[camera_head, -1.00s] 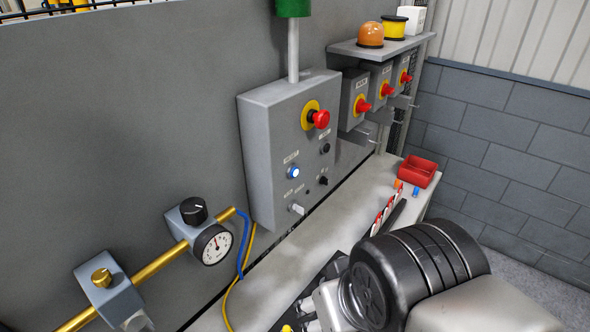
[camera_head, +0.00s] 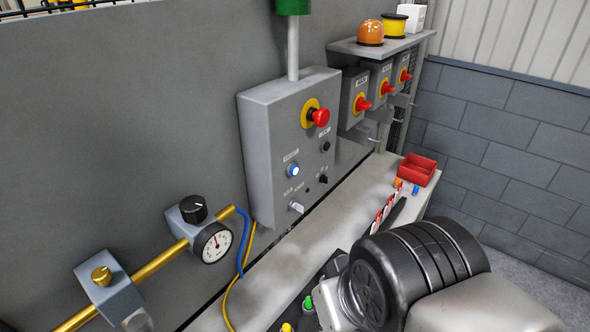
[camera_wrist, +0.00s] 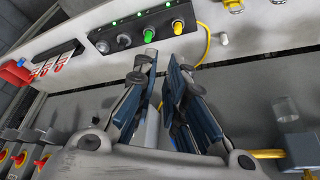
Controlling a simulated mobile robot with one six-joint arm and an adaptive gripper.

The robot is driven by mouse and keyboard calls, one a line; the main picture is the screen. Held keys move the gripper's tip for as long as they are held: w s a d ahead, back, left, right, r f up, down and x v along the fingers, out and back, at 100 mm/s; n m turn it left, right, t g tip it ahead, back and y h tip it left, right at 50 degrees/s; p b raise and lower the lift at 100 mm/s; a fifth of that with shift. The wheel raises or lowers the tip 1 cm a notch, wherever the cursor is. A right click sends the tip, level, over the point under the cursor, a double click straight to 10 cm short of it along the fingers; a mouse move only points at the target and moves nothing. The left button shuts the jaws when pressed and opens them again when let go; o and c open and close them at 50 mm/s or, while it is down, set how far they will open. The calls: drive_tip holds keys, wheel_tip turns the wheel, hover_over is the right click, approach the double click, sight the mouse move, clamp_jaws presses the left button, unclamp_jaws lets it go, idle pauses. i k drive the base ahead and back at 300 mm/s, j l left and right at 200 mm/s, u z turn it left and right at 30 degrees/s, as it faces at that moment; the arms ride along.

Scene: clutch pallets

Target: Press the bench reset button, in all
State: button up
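A grey control box (camera_head: 262,130) on the wall carries a lit blue button (camera_head: 293,170), a red mushroom button on a yellow collar (camera_head: 317,116) and small black knobs. Its labels are too small to read. A dark button strip on the bench has a green button (camera_head: 308,303) and a yellow button (camera_head: 287,328). In the wrist view the strip (camera_wrist: 136,43) also shows grey and black buttons, beside the green (camera_wrist: 150,35) and yellow (camera_wrist: 178,26) ones. My gripper (camera_wrist: 162,62) is partly open and empty, its fingertips pointing toward the strip. Contact with any button cannot be told.
A pipe with a pressure gauge (camera_head: 212,243) sticks out at the lower left, beside blue and yellow cables. Red-handled switches (camera_head: 362,104) hang under a shelf (camera_head: 380,45). A red bin (camera_head: 418,170) stands at the bench's far end. The mid-bench (camera_head: 330,205) is mostly bare.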

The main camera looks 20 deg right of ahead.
sight(294, 170)
drive_tip(key=k+j+z, duration=0.15)
drive_tip(key=j+z, duration=0.2)
drive_tip(key=k+j+z, duration=0.2)
drive_tip(key=z, duration=0.15)
